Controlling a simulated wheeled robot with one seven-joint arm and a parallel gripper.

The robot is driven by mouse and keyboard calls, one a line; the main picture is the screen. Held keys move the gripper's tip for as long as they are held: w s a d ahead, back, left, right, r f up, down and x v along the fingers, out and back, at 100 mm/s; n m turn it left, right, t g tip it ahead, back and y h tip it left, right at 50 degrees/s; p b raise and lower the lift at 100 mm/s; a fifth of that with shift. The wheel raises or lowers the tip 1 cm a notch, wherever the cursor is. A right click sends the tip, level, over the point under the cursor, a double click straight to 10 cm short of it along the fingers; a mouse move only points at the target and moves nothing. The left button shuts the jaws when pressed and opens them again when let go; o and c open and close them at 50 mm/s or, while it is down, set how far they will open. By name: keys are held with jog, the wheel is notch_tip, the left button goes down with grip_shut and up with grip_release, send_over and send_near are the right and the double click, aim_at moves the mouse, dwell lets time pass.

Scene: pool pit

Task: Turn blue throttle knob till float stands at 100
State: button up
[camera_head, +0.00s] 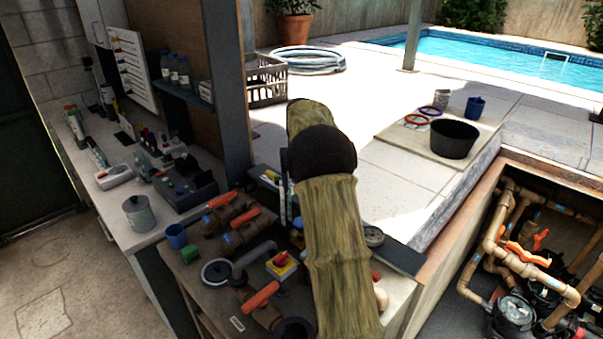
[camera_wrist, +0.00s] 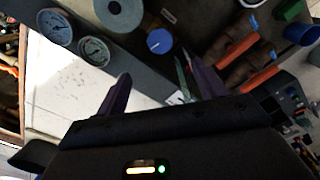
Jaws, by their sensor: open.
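The blue throttle knob (camera_wrist: 159,41) shows in the wrist view as a round blue disc with a pale mark on its face. It sits above and beyond the gap between my fingers. My gripper (camera_wrist: 163,88) is open and empty, with one dark purple finger on each side of the picture, and it is apart from the knob. A thin, clear-looking upright part (camera_wrist: 184,75) stands between the knob and the right finger; I cannot make out a float or scale reading on it.
Two round gauges (camera_wrist: 75,40) lie left of the knob in the wrist view. Pipes with orange handles (camera_wrist: 235,52) are to its right. In the head view a red and yellow switch (camera_head: 282,263) and a blue cup (camera_head: 176,236) stand on the bench. The pipe pit (camera_head: 515,310) is at right.

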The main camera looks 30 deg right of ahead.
notch_tip(320, 180, up, 4)
jog(key=shift+r, duration=0.1)
dwell(0.5)
jog(key=s+a+f+n+t, duration=0.1)
jog(key=s+a+f, duration=0.2)
jog(key=s+a, duration=0.3)
jog(key=s+a+f+n, duration=0.1)
jog(key=s+a+f, duration=0.3)
jog(key=s, duration=0.8)
jog(key=s+a+f+n+t, duration=0.1)
jog(key=s+a+f, duration=0.2)
jog(key=s+a, duration=0.4)
jog(key=s, duration=0.2)
jog(key=shift+s+a+f+n+t, duration=0.2)
jog(key=shift+s+a+n+t, duration=0.1)
dwell(1.1)
